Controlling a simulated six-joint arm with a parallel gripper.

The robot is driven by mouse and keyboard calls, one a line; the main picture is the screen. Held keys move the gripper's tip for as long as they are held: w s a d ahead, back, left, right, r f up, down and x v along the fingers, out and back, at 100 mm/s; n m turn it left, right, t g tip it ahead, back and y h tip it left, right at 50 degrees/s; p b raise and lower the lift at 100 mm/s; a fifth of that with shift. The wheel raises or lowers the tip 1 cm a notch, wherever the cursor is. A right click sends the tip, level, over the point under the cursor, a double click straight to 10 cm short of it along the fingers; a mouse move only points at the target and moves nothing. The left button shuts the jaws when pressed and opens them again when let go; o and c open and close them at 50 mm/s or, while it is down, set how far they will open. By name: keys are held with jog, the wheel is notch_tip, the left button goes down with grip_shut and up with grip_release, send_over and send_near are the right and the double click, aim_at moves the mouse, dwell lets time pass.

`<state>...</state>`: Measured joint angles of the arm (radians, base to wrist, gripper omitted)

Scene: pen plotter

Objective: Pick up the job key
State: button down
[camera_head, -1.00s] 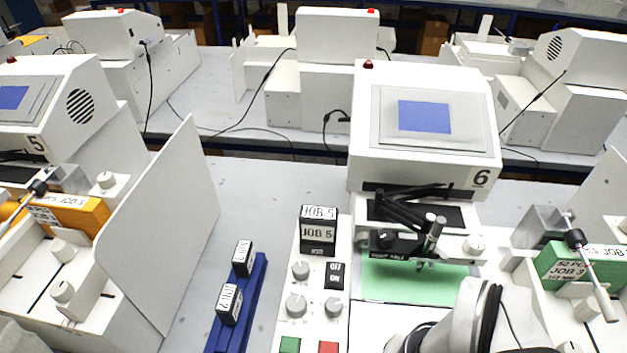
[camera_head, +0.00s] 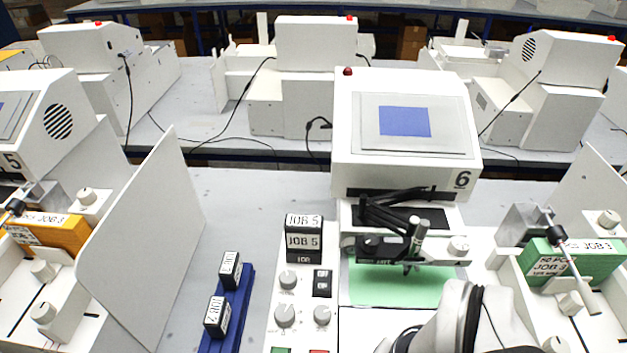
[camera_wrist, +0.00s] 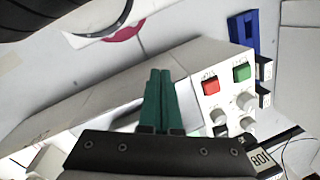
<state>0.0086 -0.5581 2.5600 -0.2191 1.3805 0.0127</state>
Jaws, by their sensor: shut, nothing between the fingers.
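A black job key (camera_head: 304,242) with white "JOB 5" labels stands upright at the back of the white control panel (camera_head: 264,333). A black block with a "JOB" label (camera_wrist: 260,158) shows at the lower right of the wrist view. Two more black job keys, one farther back (camera_head: 230,269) and one marked JOB 2 (camera_head: 218,316), sit in a blue rack (camera_head: 240,310) left of the panel. My gripper (camera_wrist: 159,76) shows green fingers closed together, empty, apart from the keys. In the head view the fingers are hidden from sight.
Plotter 6 (camera_head: 405,150) stands behind a green sheet (camera_head: 395,288). An upright white divider (camera_head: 150,240) is left of the rack. The panel carries knobs and red (camera_wrist: 211,86) and green (camera_wrist: 241,72) buttons. A green JOB 3 box (camera_head: 570,262) is at right.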

jog(key=shift+c, duration=1.8)
grip_release()
notch_tip(320, 180, up, 18)
jog(key=m+h, duration=0.2)
jog(key=m, duration=1)
send_over(304, 220)
jog(key=a, duration=0.1)
jog(key=shift+s+a+f, duration=0.15)
jog(key=shift+a+f, duration=0.05)
jog(key=shift+a, duration=0.1)
jog(key=f, duration=0.5)
jog(key=d+f, duration=0.1)
jog(key=f, duration=0.9)
jog(key=shift+d+f, duration=0.1)
jog(key=shift+d, duration=0.2)
